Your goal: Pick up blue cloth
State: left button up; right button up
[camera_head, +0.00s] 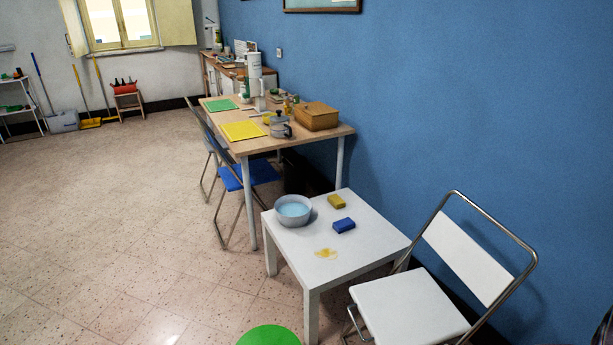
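A small blue folded block, which looks like the blue cloth (344,225), lies on the low white table (345,262). It is right of a grey bowl and below a yellow block in the picture. Nothing touches it from above. Neither of my grippers shows clearly in the head view. A dark patterned shape at the lower right edge is too cut off to identify.
The white table also holds a grey bowl of bluish liquid (293,209), a yellow sponge-like block (336,201) and a yellow spill (326,253). A white folding chair (410,308) stands close at right. A green round object (269,336) is in front. Floor at left is clear.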

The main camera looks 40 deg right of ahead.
aim_at(346, 224)
jog(key=k+l+z, duration=0.15)
jog(key=z, duration=1.15)
